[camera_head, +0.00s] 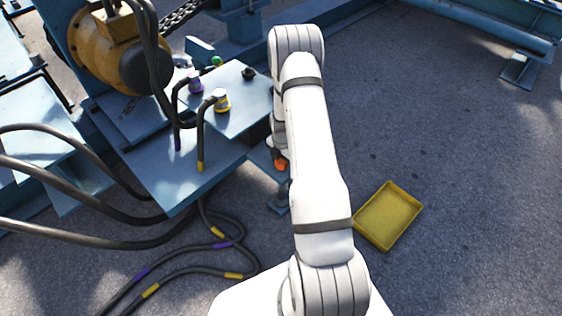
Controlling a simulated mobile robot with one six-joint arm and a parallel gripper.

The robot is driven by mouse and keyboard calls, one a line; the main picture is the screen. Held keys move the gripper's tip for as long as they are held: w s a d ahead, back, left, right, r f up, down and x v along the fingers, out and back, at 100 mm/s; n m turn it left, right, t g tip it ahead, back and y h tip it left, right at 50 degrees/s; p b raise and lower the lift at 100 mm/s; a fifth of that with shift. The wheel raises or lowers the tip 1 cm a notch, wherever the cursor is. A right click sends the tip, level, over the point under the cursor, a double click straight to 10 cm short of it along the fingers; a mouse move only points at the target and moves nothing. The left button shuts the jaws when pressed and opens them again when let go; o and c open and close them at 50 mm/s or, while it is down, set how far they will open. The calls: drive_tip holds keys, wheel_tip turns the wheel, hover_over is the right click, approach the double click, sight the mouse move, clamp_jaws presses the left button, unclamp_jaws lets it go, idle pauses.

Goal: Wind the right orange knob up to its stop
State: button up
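One orange knob (281,164) shows at the right side of the blue reel frame, just left of my white arm and partly covered by it. I cannot tell whether it is the right orange knob, as no second orange knob is in view. My arm reaches away from the camera and bends down at its far end. My gripper (271,148) shows only as a small dark part just above and left of the orange knob. Its fingers are mostly hidden, so I cannot tell whether they are open, shut or touching the knob.
A blue connector panel (234,118) left of my arm carries yellow (221,101), purple (195,83), green (216,62) and black (249,73) fittings. Black cables (95,235) loop across the left floor. A yellow tray (389,216) lies right of my arm.

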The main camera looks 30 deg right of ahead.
sight(282, 160)
drive_tip(key=shift+w+r, duration=0.15)
drive_tip(key=shift+r, duration=0.4)
wheel_tip(282, 160, up, 7)
drive_tip(key=p, duration=0.2)
drive_tip(key=shift+f+p, duration=0.1)
drive_tip(key=shift+p, duration=0.2)
